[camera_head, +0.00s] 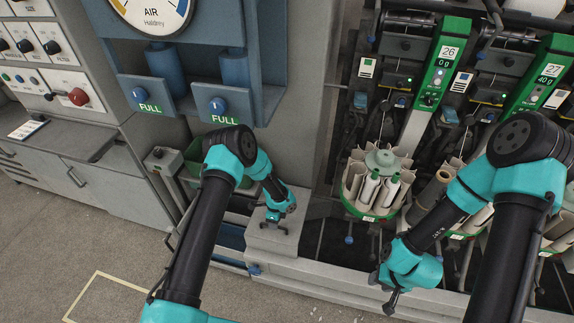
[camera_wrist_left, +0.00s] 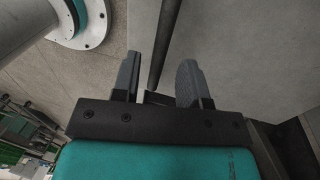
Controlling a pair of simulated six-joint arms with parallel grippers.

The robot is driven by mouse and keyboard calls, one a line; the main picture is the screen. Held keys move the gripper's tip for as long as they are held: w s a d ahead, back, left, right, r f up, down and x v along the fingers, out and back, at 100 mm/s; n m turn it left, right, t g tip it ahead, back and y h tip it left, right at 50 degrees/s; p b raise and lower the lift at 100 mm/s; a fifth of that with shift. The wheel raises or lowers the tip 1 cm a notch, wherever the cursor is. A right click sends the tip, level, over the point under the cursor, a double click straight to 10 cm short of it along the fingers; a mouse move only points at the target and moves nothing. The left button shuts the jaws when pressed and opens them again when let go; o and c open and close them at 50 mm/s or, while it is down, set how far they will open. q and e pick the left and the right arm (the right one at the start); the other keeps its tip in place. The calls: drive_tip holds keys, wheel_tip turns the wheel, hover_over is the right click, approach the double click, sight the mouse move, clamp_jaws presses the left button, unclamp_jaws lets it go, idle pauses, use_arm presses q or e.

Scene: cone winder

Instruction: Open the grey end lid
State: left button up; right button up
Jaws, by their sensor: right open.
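The grey end lid appears to be the pale grey block (camera_head: 272,244) at the left end of the machine's low front bench, and it looks closed. My left gripper (camera_head: 276,224) is just above it, pointing down. In the left wrist view the two fingers (camera_wrist_left: 158,85) are spread apart. A dark rod (camera_wrist_left: 165,45) runs between them beside a plain grey panel (camera_wrist_left: 245,50), and I cannot tell whether a finger touches it. My right gripper (camera_head: 383,290) is open and empty in front of the bench, well to the right of the lid.
Round green-rimmed holders (camera_head: 372,212) with cones stand along the bench to the right. A green bin (camera_head: 195,160) and a grey control box (camera_head: 163,160) are left of the lid. Blue cylinders (camera_head: 233,68) hang above. The floor (camera_head: 60,235) at front left is clear.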

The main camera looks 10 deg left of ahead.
use_arm(q)
drive_tip(key=shift+s+a+r, duration=0.1)
drive_tip(key=shift+s+r, duration=0.1)
drive_tip(key=shift+r, duration=0.05)
drive_tip(key=s+a+r+n+t+h, duration=0.1)
drive_tip(key=s+r+n, duration=0.4)
drive_tip(key=s+n, duration=0.2)
drive_tip(key=s+a+r+n+t+h, duration=0.1)
drive_tip(key=s+a+r+n, duration=0.1)
drive_tip(key=s+r+n, duration=0.3)
drive_tip(key=s+a+r+n+t+h, duration=0.1)
drive_tip(key=s+a+r+n+h, duration=0.1)
drive_tip(key=s+r+n, duration=0.3)
drive_tip(key=s+n, duration=0.3)
drive_tip(key=s, duration=0.4)
drive_tip(key=shift+a+n, duration=0.25)
drive_tip(key=shift+n, duration=0.05)
